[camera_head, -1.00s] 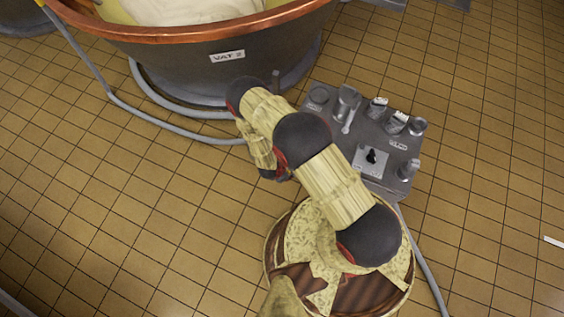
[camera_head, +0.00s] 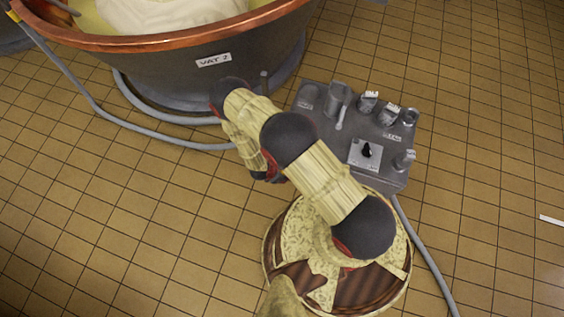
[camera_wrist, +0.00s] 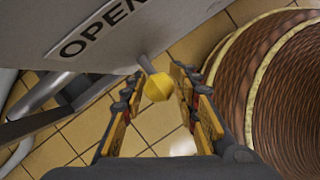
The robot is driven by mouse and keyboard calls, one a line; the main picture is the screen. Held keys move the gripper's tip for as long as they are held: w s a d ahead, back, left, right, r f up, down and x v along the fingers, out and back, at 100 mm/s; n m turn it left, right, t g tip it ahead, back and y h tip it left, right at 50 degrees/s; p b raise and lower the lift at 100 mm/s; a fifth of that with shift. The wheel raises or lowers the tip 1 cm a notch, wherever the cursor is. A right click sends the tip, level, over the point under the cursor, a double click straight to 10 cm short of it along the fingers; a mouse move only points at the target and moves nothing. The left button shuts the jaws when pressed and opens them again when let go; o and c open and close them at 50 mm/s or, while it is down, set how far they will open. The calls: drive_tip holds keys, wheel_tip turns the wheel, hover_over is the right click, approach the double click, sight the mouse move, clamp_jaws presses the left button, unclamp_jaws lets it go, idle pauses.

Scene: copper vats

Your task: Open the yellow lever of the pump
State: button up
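The pump (camera_head: 355,123) is a grey metal unit on the floor, right of centre in the head view, with fittings on top. In the wrist view its grey side (camera_wrist: 190,15) fills the top and carries a label reading "OPEN" (camera_wrist: 97,30). The yellow lever (camera_wrist: 158,87) shows as a round yellow knob on a short grey stem coming from the pump. My gripper (camera_wrist: 156,80) is open, with one finger on each side of the knob near the fingertips. Contact with the knob cannot be made out. In the head view my arm hides the gripper and the lever.
A copper-rimmed vat (camera_head: 215,85) labelled "VAT 2" stands at the upper left. A grey hose (camera_head: 110,115) runs along the floor towards the pump, and another hose (camera_head: 425,250) leaves it at the lower right. The tiled floor on the right is mostly clear.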

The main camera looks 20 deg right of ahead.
drive_tip(key=shift+a+r, duration=0.1)
drive_tip(key=shift+r, duration=0.15)
drive_tip(key=v, duration=1.1)
drive_tip(key=shift+r, duration=0.25)
drive_tip(key=shift+s+a, duration=0.1)
